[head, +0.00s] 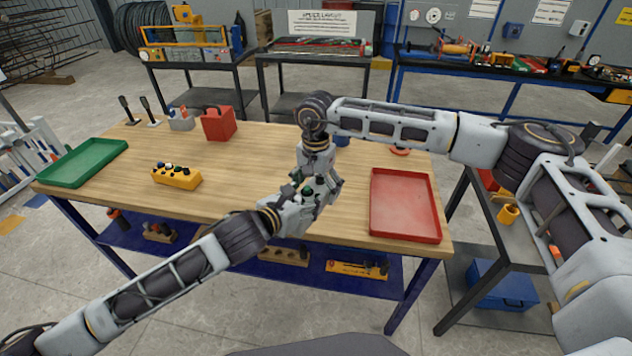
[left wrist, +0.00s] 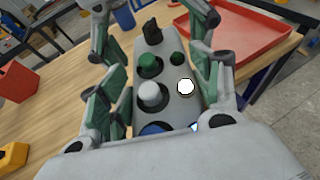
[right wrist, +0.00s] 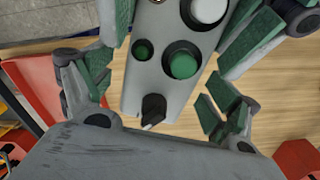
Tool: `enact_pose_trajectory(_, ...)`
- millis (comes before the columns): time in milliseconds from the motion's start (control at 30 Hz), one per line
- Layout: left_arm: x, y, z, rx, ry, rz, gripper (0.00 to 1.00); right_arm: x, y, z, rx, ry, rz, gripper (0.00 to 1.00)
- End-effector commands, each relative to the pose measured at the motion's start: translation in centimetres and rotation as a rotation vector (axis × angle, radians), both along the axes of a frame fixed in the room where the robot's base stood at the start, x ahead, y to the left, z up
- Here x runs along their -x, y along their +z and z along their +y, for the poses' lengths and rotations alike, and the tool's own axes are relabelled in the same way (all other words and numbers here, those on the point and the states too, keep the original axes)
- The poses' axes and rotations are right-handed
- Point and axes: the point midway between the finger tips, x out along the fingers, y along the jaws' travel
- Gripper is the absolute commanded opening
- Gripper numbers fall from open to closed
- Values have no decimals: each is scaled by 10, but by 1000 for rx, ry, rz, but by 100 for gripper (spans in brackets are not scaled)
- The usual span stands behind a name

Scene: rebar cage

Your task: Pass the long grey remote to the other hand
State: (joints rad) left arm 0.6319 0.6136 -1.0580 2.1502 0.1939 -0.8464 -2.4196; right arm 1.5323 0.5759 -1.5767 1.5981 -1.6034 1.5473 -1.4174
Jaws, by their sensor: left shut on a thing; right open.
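The long grey remote (left wrist: 168,74) has green, white and blue buttons and a black piece at its far end. My left gripper (left wrist: 158,100) is shut on it, with green-padded fingers along both sides. My right gripper (head: 318,185) meets the left one above the table's front part in the head view. In the right wrist view, the black-tipped end of the remote (right wrist: 150,84) lies between the open fingers of my right gripper (right wrist: 155,105), with gaps on both sides. In the head view the grippers hide most of the remote.
The wooden table (head: 262,165) holds a green tray (head: 85,160) at left, a yellow button box (head: 177,177), a red box (head: 218,123) and a red tray (head: 405,205) at right. A blue container (head: 342,139) stands partly hidden behind my right arm.

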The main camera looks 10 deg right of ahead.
Motion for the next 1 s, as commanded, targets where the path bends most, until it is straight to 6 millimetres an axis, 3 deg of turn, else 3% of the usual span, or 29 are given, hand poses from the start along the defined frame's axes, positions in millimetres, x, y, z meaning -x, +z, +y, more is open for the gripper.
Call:
enact_pose_trajectory(333,0,2,0,1,0,-3,26,0,-2,0,0,0,0,89)
enact_pose_trajectory(800,0,2,0,1,0,-3,26,0,-2,0,0,0,0,29)
enact_pose_trajectory(833,0,2,0,1,0,-3,65,0,-1,0,-2,0,-1,27)
enact_pose_trajectory(1000,0,1,0,1,0,-2,87,0,-1,0,-2,0,-1,27)
